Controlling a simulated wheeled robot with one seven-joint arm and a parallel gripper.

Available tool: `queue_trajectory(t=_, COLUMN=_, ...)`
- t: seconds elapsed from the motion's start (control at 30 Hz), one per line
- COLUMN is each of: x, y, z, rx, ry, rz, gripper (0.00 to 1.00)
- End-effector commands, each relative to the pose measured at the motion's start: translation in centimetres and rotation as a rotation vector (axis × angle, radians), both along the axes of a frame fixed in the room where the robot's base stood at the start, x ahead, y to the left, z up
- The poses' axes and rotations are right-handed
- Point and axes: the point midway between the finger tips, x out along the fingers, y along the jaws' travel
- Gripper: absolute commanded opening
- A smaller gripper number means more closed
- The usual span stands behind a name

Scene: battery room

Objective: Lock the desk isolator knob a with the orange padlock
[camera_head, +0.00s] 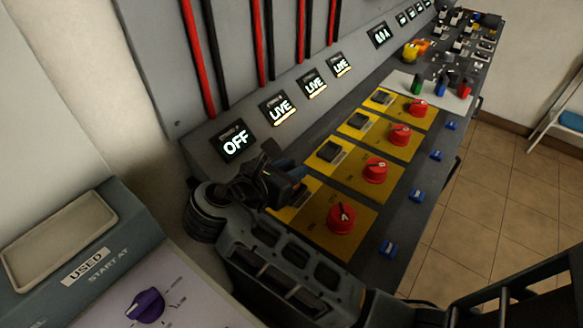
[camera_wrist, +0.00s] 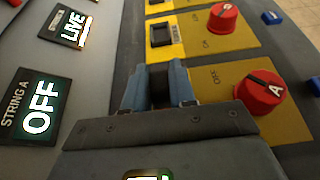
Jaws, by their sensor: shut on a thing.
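Knob A (camera_head: 341,218) is the nearest red knob on the yellow panels; its letter A and a dark bar show in the wrist view (camera_wrist: 262,91). My gripper (camera_head: 290,170) is low over knob A's panel, left of the knob. In the wrist view its blue fingers (camera_wrist: 158,85) are shut on a dark block, seemingly the panel's black switch (camera_wrist: 158,77), mostly hidden between them. The string A display (camera_head: 235,143) reads OFF. An orange item (camera_head: 423,45), possibly the padlock, lies at the far end of the desk; its shape is too small to tell.
More red knobs (camera_head: 375,170) and black switches (camera_head: 331,151) run along the desk under displays reading LIVE (camera_head: 278,108). A yellow item (camera_head: 411,52) sits beside the orange one. Green, blue and red pieces (camera_head: 440,88) stand on a pale plate. A grey console with a purple knob (camera_head: 146,305) is front left.

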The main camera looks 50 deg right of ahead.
Motion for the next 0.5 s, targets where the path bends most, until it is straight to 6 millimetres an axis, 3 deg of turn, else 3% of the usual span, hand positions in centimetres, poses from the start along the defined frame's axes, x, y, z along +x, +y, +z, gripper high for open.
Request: queue_trajectory(t=0.5, x=0.01, y=-0.01, z=-0.74, rx=-0.001, ry=0.001, rz=0.000, gripper=0.00)
